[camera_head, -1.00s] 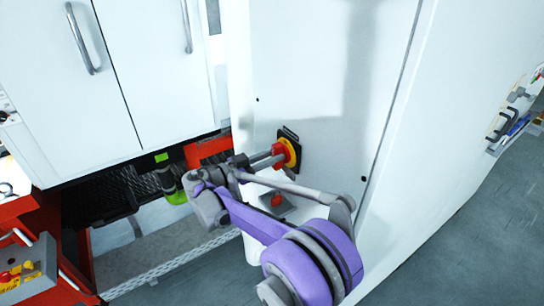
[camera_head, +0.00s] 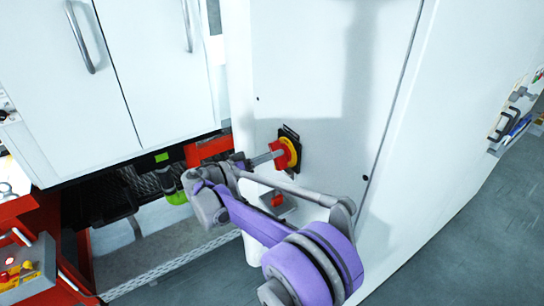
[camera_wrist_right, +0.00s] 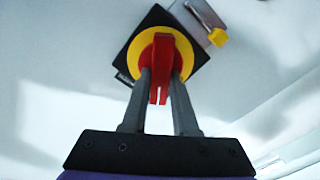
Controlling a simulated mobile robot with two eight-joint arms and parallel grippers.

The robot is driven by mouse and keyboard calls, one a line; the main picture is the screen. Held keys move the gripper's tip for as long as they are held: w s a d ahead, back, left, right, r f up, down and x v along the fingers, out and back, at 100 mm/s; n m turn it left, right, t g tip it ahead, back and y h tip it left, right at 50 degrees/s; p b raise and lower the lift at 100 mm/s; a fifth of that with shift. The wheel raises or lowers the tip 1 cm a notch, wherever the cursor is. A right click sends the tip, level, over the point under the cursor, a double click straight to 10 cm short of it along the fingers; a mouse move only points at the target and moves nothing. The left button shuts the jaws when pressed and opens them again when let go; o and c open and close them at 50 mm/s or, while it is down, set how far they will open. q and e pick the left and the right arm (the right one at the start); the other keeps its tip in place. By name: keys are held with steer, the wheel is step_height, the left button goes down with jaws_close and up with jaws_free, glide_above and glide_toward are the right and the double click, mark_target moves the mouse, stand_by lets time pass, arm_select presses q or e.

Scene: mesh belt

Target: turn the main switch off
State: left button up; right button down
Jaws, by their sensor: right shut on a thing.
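The main switch has a red handle (camera_head: 279,153) on a yellow ring (camera_head: 291,151) and a black square plate, mounted on the white cabinet front (camera_head: 325,90). My right gripper (camera_head: 268,157) reaches it from the left. In the right wrist view the two fingers of my right gripper (camera_wrist_right: 160,90) lie on either side of the red handle (camera_wrist_right: 160,67), shut on it. There the handle lines up with the fingers and stands slantwise to the black plate (camera_wrist_right: 127,60), which appears as a diamond. My left gripper is not in view.
A grey box with a red part (camera_head: 278,200) sits below the switch, near my right arm. White doors with bar handles (camera_head: 80,38) stand at the left. A red cart with a grey control box (camera_head: 25,272) is at the lower left. Open floor (camera_head: 470,240) lies at the right.

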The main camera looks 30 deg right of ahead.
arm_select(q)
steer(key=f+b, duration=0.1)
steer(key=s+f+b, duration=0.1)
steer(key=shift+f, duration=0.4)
arm_select(e)
steer(key=n, duration=1)
steer(key=shift+w+f+n, duration=0.15)
steer(key=shift+f+n, duration=0.15)
steer(key=shift+f, duration=0.05)
steer(key=shift+n, duration=0.3)
steer(key=c, duration=0.7)
jaws_free()
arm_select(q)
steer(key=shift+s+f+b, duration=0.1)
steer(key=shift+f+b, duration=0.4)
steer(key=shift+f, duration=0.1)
arm_select(e)
steer(key=a, duration=1.1)
steer(key=shift+s, duration=0.4)
steer(key=shift+d, duration=0.15)
